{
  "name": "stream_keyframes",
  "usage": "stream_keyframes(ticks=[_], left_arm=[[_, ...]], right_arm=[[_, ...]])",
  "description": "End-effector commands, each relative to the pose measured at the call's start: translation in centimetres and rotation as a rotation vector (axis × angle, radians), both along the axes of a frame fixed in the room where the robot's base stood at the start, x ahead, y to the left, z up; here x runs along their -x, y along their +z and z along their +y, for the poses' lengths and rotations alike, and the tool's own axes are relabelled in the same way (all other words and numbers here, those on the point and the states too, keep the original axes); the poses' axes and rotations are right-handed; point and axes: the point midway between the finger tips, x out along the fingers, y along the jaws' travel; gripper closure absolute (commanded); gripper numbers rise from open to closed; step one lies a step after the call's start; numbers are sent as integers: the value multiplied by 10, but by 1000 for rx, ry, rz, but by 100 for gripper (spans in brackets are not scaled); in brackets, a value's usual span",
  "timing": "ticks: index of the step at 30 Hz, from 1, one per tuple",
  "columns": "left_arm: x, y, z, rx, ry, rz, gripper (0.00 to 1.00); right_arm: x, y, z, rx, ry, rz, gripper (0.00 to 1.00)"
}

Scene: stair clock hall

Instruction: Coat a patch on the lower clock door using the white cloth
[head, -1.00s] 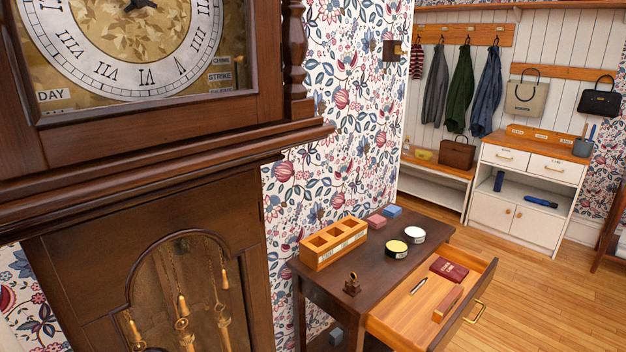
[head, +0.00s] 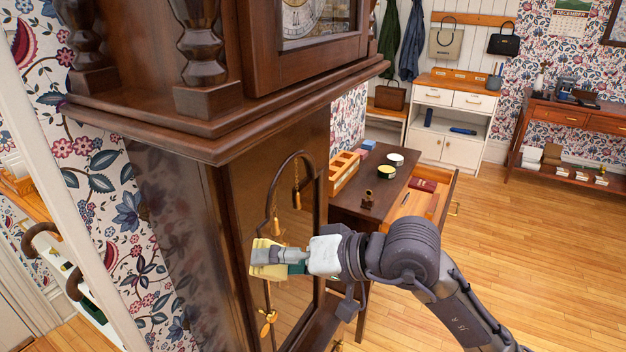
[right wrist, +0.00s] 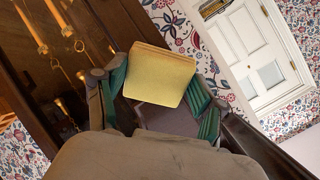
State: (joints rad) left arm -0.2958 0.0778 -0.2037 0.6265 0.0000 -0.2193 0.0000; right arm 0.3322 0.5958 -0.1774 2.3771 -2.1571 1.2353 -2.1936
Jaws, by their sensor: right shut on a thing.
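The tall dark wooden clock stands in the middle of the head view. Its lower clock door (head: 303,222) has an arched glass panel with brass weights behind it; the door appears shut. My right gripper (head: 285,257) is in front of this door, shut on a pale yellow, flat folded cloth (head: 262,258). The cloth (right wrist: 162,77) also shows between green-padded fingers in the right wrist view; it looks yellow, not white. I cannot tell whether it touches the door. The gripper hides part of the glass. My left gripper is not in view.
A small dark table (head: 385,198) stands right of the clock, its drawer (head: 437,205) open. On it are a yellow-topped tin (head: 387,172), a white-topped tin (head: 396,159) and a wooden compartment box (head: 344,172). A white cabinet (head: 447,125) stands behind. The floor at right is clear.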

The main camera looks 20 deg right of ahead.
Motion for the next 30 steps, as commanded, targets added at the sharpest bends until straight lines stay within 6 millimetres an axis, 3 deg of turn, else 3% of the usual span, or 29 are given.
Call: stream_keyframes(ticks=[1, 3, 6, 9, 16, 30], left_arm=[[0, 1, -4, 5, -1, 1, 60], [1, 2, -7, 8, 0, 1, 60], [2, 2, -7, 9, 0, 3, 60], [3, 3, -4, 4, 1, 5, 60], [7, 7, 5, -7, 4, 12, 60], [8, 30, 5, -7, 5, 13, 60]], right_arm=[[-3, 28, -8, -78, -23, -69, 58], [-5, 60, -21, -156, -53, -152, 58], [-4, 95, -40, -228, -94, -238, 58], [-1, 117, -54, -268, -124, -289, 58], [-2, 133, -63, -294, -148, -321, 58], [-38, 133, -35, -294, -148, -317, 58]])
